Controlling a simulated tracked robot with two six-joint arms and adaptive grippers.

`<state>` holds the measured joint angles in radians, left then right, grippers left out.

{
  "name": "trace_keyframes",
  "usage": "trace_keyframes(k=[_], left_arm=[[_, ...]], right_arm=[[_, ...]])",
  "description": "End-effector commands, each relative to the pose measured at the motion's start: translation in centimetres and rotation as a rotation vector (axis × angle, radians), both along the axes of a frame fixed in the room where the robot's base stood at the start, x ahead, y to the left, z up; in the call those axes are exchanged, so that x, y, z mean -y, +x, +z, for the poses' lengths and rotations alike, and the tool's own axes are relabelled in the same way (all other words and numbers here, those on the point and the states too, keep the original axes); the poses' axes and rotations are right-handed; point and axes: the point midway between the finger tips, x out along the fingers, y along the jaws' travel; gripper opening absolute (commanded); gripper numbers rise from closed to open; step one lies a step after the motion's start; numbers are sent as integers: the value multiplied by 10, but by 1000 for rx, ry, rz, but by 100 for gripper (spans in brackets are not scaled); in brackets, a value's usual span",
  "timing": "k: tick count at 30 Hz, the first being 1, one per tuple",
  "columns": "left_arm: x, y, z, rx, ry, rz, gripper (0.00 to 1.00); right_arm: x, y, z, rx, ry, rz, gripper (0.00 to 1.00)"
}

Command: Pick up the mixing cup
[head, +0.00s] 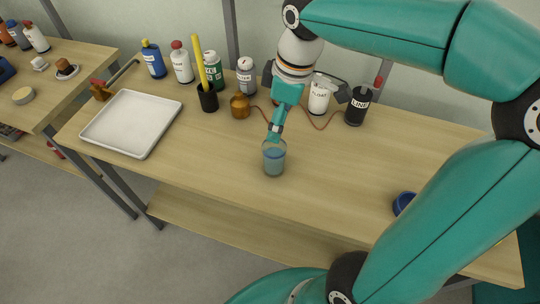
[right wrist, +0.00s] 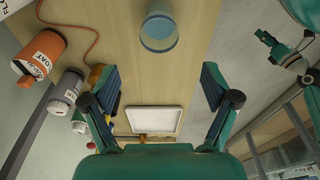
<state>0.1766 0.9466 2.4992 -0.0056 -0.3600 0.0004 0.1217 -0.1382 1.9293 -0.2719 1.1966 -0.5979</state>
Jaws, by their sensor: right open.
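The mixing cup is likely the clear cup (head: 274,160) with blue liquid, upright near the front edge of the bench; it also shows at the top of the right wrist view (right wrist: 159,32). My right gripper (head: 276,130) comes down at the cup's far side and overlaps its rim in the head view. In the right wrist view its two fingers (right wrist: 159,75) are wide apart with nothing between them, and the cup appears beyond the fingertips. A small teal and black gripper (right wrist: 287,50), seemingly my left, shows at that view's right edge; its jaws are unclear.
A white tray (head: 131,122) lies at left. Along the back stand several labelled bottles, a black holder (head: 207,100) with a yellow stick, an amber bottle (head: 240,105) and a black LINE cup (head: 357,105). A blue dish (head: 403,202) lies right. Bare wood surrounds the cup.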

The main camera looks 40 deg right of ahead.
Motion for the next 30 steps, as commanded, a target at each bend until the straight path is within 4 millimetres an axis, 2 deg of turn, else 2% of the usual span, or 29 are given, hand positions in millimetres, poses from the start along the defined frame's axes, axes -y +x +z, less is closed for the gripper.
trace_keyframes(k=[3,9,12,20,27,30], left_arm=[[0,0,-3,0,0,0,40],[0,0,-6,0,0,0,40],[0,0,-7,0,0,0,40],[0,0,-6,0,0,0,40],[0,0,-5,1,0,0,40],[0,0,-5,1,0,0,40]], right_arm=[[-1,2,-29,-7,0,-3,87],[-4,7,-68,-5,1,-4,87],[-4,9,-81,-5,0,-5,87],[-4,9,-96,-5,0,-4,87],[-3,9,-130,-5,1,-4,87],[-4,11,-138,-3,0,-4,87]])
